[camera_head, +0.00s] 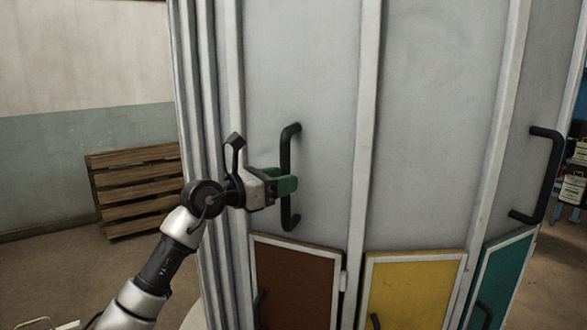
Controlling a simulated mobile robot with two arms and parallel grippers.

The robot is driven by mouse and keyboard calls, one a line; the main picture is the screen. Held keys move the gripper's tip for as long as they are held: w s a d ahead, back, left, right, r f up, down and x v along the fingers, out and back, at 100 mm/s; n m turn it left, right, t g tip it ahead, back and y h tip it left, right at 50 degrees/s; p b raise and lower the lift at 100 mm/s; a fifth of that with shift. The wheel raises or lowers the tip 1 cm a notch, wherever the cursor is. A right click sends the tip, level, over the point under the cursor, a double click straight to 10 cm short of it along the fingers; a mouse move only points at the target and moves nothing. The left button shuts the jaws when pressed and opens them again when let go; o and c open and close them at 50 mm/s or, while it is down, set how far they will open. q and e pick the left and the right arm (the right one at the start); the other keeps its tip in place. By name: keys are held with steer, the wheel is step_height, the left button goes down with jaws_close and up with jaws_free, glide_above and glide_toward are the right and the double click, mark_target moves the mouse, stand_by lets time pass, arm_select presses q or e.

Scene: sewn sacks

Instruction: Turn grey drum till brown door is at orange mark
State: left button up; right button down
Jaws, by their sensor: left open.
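The grey drum (430,120) fills the middle and right, with pale vertical ribs. The brown door (300,285) is low on its front, left of a yellow door (415,290) and a teal door (503,275). A black upright handle (291,145) is on the drum panel above the brown door. My left gripper (286,185), with green fingertips, is open at the middle of this handle. The fingertips overlap the bar in the picture; I cannot tell whether they touch it. My right gripper is not in view. No orange mark shows.
A second black handle (553,170) sticks out on the drum's right side. A slatted wooden crate (135,185) stands by the wall at left. Containers on a blue stand (570,212) are at the far right. Floor is open at the left.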

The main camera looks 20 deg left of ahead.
arm_select(q)
steer(key=x, duration=0.3)
steer(key=shift+w+d+p, duration=0.1)
steer(key=shift+w+p, duration=0.05)
steer(key=shift+p, duration=0.25)
jaws_close()
